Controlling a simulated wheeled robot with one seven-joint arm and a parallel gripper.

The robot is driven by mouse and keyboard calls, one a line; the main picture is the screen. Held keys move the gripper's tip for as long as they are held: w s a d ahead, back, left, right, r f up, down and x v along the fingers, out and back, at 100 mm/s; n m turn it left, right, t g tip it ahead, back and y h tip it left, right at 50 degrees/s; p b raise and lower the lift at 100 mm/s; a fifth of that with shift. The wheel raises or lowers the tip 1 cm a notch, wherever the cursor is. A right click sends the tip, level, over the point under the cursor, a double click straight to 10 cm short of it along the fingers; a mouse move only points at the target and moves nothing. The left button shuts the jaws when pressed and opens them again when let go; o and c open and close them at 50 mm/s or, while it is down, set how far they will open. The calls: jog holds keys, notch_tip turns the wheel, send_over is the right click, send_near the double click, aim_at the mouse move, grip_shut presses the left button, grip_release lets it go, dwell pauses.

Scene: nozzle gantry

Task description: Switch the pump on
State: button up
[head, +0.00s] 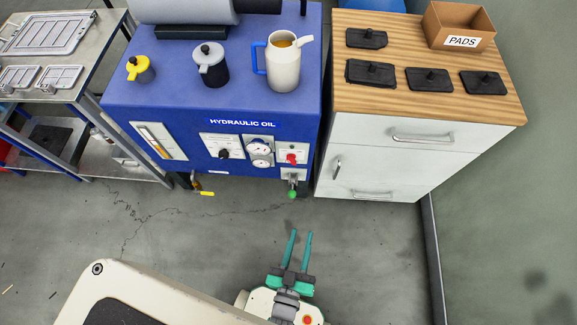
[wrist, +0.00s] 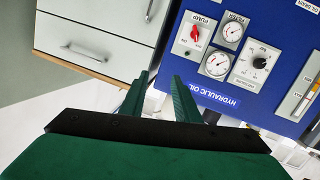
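The pump switch (head: 291,158) is a red knob on a white plate at the right of the blue hydraulic oil unit's front. In the wrist view the picture is upside down, and the red pump switch (wrist: 195,34) shows at upper middle under the word PUMP. The small print beside it and which mark the knob points to are too small to read surely. My gripper (head: 301,233) is in front of and below the unit, apart from it. Its two green fingers stand apart with nothing between them; they also show in the wrist view (wrist: 161,78).
Two gauges (head: 260,151) and a black knob (head: 224,153) sit left of the switch. A green-tipped tap (head: 292,193) sticks out below it. A wooden-topped cabinet (head: 385,150) stands close on the right. The floor (head: 220,225) in front is clear.

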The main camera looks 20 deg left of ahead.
jog(key=w+a+f+n+y, duration=0.1)
jog(key=w+a+f+n, duration=0.25)
jog(key=w+f, duration=0.45)
jog(key=n+t+y, duration=0.1)
jog(key=n+y, duration=0.1)
send_near(291, 162)
jog(key=x, duration=0.8)
jog(key=shift+f, duration=0.1)
grip_shut()
